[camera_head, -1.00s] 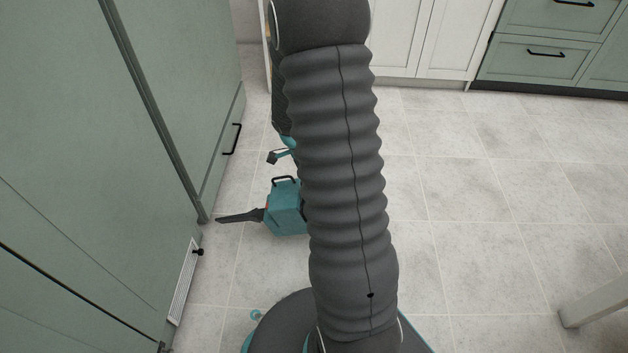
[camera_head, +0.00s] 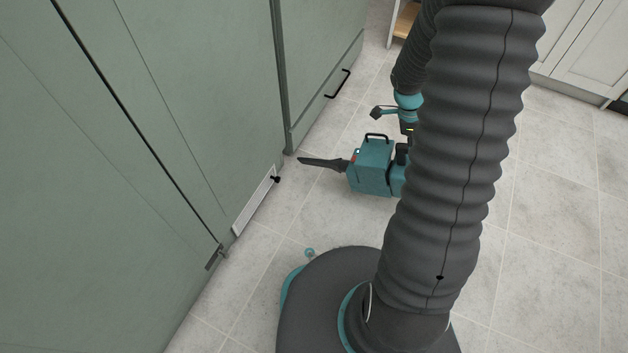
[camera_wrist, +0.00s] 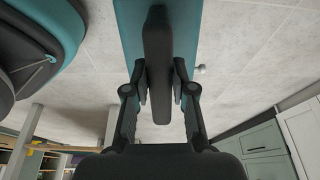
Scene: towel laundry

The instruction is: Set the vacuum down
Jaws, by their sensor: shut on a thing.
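The vacuum (camera_head: 370,168) is a teal box with a black nozzle pointing left and a black loop handle on top. In the head view it is low, at or close to the floor; I cannot tell whether it touches. Its right side is hidden behind my arm. In the wrist view my gripper (camera_wrist: 160,82) has a finger on each side of a black bar of the vacuum (camera_wrist: 157,45), with the teal body behind it. My gripper is shut on this bar. In the head view the grip itself is mostly hidden by my arm.
A green cabinet (camera_head: 170,130) runs along the left, with a black-handled drawer (camera_head: 335,95) and a white grille (camera_head: 255,207) at its foot. The nozzle tip is close to the cabinet corner. White cabinets (camera_head: 590,60) stand at the back right. The tiled floor (camera_head: 550,220) on the right is clear.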

